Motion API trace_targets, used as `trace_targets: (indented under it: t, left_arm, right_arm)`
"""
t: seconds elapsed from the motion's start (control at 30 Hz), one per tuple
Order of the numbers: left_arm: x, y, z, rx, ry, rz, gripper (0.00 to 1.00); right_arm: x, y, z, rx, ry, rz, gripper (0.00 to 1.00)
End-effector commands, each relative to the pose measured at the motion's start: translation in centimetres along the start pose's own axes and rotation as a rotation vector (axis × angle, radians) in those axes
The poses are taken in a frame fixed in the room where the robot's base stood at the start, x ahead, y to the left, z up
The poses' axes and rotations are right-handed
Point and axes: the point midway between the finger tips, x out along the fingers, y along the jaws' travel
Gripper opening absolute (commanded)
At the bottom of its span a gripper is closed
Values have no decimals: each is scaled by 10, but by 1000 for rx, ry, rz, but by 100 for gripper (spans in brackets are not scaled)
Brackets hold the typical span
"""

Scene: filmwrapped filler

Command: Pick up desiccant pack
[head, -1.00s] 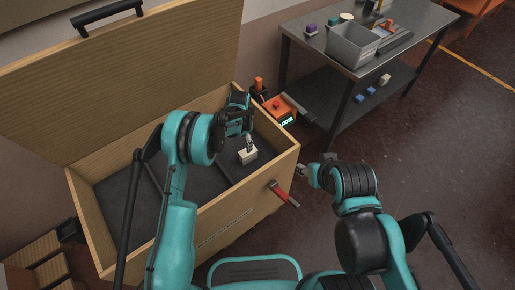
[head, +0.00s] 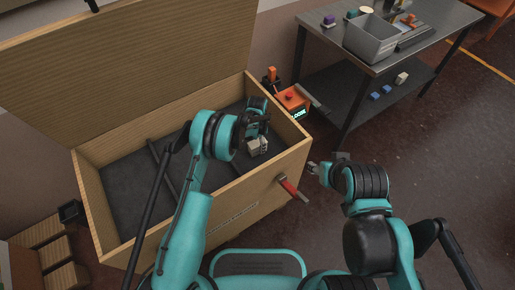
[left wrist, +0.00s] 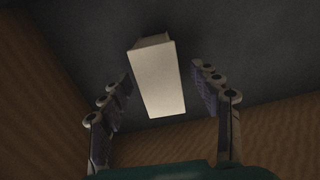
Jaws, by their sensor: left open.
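The desiccant pack looks like a small off-white block (head: 258,146) in the right end of the open wooden crate (head: 222,217). In the left wrist view the white block (left wrist: 157,80) lies between the spread fingers of my left gripper (left wrist: 164,92), with a gap on each side. My left gripper (head: 256,139) reaches down into the crate over the block and partly hides it in the head view. It is open and holds nothing. My right gripper (head: 318,169) is outside the crate, right of its front wall; its finger opening is too small to judge.
The crate's raised lid (head: 120,65) stands behind it. A red-handled latch (head: 290,187) sticks out of the front wall. An orange device (head: 293,101) is behind the crate's right end. A metal table (head: 415,50) with a grey bin (head: 371,38) stands at the upper right.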

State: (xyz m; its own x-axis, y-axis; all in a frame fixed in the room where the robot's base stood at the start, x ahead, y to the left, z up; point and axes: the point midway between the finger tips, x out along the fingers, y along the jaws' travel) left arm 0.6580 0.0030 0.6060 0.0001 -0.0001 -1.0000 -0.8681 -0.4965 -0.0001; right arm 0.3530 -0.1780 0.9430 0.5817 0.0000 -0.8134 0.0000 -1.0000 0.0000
Motion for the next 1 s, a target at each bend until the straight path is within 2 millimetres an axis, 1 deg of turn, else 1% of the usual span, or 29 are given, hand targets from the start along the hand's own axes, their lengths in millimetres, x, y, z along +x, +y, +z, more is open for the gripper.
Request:
trace_targets:
  t: [0.03, 0.23, 0.27, 0.47, 0.57, 0.67, 0.9, 1.0]
  left_arm:
    - [0, 0, 0, 0, 0, 0, 58]
    - [0, 0, 0, 0, 0, 0, 5]
    - [0, 0, 0, 0, 0, 0, 3]
    - [-1, 0, 0, 0, 0, 0, 3]
    - [-5, 0, 0, 0, 0, 0, 3]
    - [-19, 0, 0, 0, 0, 0, 3]
    - [-71, 0, 0, 0, 0, 0, 3]
    - [-87, 0, 0, 0, 0, 0, 3]
  right_arm:
    - [0, 0, 0, 0, 0, 0, 47]
    - [0, 0, 0, 0, 0, 0, 47]
    - [0, 0, 0, 0, 0, 0, 47]
    - [0, 0, 0, 0, 0, 0, 47]
    - [-2, 0, -2, 0, 0, 0, 47]
    - [-8, 0, -6, 0, 0, 0, 47]
    - [-25, 0, -18, 0, 0, 0, 47]
    - [-29, 0, -21, 0, 0, 0, 47]
